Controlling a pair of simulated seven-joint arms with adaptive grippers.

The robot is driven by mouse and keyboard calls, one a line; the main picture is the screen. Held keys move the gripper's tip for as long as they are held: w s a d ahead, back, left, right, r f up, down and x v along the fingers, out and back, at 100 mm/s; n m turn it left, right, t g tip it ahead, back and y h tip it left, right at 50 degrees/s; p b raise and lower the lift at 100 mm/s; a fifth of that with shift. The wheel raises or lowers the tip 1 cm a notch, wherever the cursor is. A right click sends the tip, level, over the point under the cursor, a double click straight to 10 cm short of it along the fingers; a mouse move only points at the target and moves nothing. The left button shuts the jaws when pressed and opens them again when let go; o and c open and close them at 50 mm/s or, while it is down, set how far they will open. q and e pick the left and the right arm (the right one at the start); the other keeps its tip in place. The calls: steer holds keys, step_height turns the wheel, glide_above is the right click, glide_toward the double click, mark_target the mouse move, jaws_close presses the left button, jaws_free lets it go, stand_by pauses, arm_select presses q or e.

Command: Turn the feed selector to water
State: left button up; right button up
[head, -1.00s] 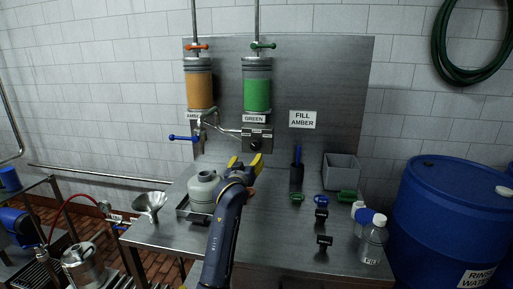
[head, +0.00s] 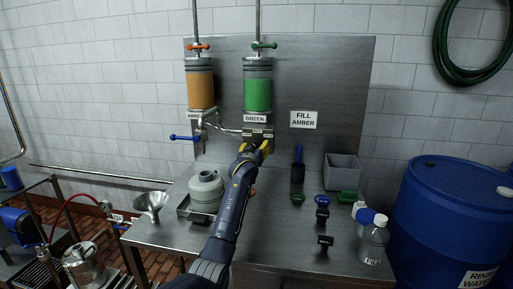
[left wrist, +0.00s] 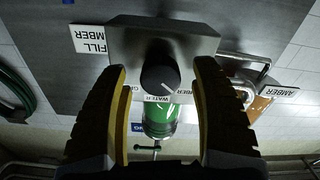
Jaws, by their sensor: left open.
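The feed selector is a black round knob (left wrist: 160,70) on a steel box (left wrist: 200,40), seen upside down in the left wrist view. A WATER label (left wrist: 158,98) sits beside the knob, and a white mark shows on the knob's edge; I cannot tell which position it marks. My left gripper (left wrist: 160,110) is open, its yellow-lined fingers on either side of the knob's line, with no clear contact. In the head view my left gripper (head: 257,149) is in front of the selector box (head: 258,132) under the green cylinder (head: 257,92), and hides the knob.
The amber cylinder (head: 199,88) and a blue-handled valve (head: 184,138) are left of the box. A grey jug (head: 206,190) stands on the bench below. A FILL AMBER sign (head: 303,120), black holder (head: 298,173) and grey bin (head: 342,171) are to the right.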

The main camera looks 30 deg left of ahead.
arm_select(q)
steer(key=shift+x, duration=0.75)
steer(key=shift+o, duration=0.2)
steer(key=c, duration=1.4)
